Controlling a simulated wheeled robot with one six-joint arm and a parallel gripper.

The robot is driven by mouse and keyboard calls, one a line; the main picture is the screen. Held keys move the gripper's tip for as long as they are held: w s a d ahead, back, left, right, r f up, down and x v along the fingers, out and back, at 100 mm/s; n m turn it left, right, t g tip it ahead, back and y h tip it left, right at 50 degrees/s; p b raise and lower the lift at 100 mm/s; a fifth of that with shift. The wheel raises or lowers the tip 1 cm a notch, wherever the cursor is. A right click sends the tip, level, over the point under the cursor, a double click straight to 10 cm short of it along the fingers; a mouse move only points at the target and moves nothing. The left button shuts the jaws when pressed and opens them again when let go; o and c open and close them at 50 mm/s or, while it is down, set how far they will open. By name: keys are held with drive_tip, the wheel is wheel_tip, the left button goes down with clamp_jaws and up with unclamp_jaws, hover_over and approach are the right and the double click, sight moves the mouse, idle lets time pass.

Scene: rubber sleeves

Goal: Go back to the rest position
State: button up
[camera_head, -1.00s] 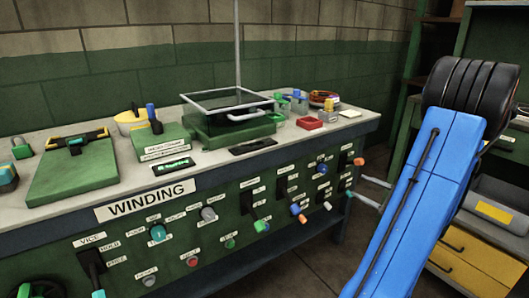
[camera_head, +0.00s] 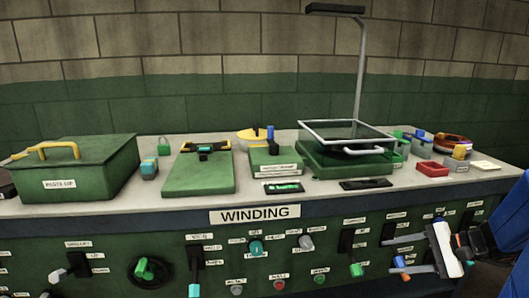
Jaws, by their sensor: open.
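My gripper (camera_head: 392,256) is at the lower right, in front of the bench's switch panel.
The bench front (camera_head: 120,245) carries several switches, knobs and a black handwheel (camera_head: 130,272). On the top (camera_head: 300,195) stand a lidded green box (camera_head: 75,170), a green clamp board (camera_head: 200,172), a framed glass-topped unit (camera_head: 345,150) and a red tray (camera_head: 432,169).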

drive_tip(key=s+a+n+g+h, duration=0.35)
drive_tip(key=s+a+n, duration=0.3)
drive_tip(key=a, duration=0.35)
drive_tip(key=s+a+r+n+t+h, duration=0.1)
drive_tip(key=s+a+r+n+h, duration=0.1)
drive_tip(key=s+n+h, duration=0.3)
drive_tip(key=shift+s+a+r+n, duration=0.15)
drive_tip(key=shift+s+r+n, duration=0.75)
drive_tip(key=shift+s+n, duration=0.8)
drive_tip(key=shift+s+m+t, duration=0.25)
drive_tip(key=shift+s+m, duration=0.05)
drive_tip(key=shift+m, duration=0.05)
